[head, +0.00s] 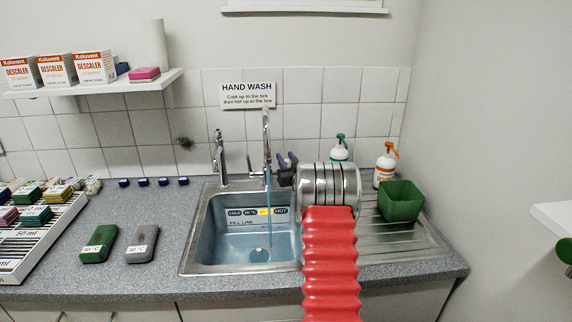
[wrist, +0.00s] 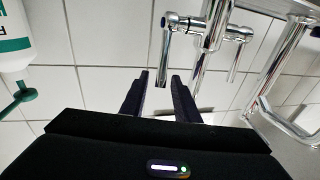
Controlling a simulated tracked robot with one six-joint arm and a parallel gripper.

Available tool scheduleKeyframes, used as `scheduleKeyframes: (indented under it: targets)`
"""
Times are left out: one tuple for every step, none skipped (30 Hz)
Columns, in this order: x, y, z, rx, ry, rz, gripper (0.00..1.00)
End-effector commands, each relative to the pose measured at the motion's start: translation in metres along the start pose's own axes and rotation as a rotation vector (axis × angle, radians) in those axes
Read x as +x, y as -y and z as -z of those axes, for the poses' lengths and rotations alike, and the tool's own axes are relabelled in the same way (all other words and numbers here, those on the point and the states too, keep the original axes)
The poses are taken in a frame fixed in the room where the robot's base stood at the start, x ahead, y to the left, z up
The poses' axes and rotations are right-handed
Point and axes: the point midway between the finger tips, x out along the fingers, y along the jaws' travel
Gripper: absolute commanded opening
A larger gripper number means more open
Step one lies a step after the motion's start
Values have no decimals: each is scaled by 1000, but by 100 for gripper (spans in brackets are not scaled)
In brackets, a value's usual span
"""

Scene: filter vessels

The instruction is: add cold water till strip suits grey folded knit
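The sink (head: 190,232) holds bluish water, and a bluish stream falls from the tap spout (head: 267,125) into it. On its back wall a strip (head: 250,212) reads COLD to HOT, with a yellow cell standing out right of the middle. A FILL LINE label sits under the strip, near the water's surface. The grey folded knit (head: 142,244) lies left of the sink; its temperature tag is too small to read surely. My gripper (wrist: 160,80) is open at the tap, its fingers either side of the end of a chrome lever (wrist: 164,58) with a blue mark; contact is unclear.
A green folded knit (head: 99,244) lies beside the grey one. A green tub (head: 400,201) and spray bottles (head: 385,165) stand on the drainer at right. A rack of coloured cloths (head: 40,230) is at left. My arm covers the sink's right edge.

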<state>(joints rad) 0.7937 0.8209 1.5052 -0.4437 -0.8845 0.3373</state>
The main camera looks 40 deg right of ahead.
Motion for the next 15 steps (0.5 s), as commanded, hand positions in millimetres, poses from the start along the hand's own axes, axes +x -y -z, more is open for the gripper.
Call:
scheduleKeyframes:
  targets:
    - [0,0,9,-1,-2,0,28]
    - [1,0,14,0,-2,-1,28]
    - [2,0,21,0,-3,-1,28]
    - [2,0,26,0,-3,-1,28]
    - [2,0,32,-1,-2,-1,28]
    - [3,0,39,-1,-2,-1,28]
    - [3,1,44,-1,-2,0,28]
    - [3,1,48,0,-2,0,28]
    - [4,1,54,0,-1,0,28]
    - [4,1,59,-1,-1,-1,28]
    - [4,1,63,-1,-1,0,28]
    - [5,1,67,0,-1,0,28]
    - [5,1,70,0,0,-1,28]
    - [5,1,72,1,0,-1,28]
    - [6,1,74,1,1,-1,28]
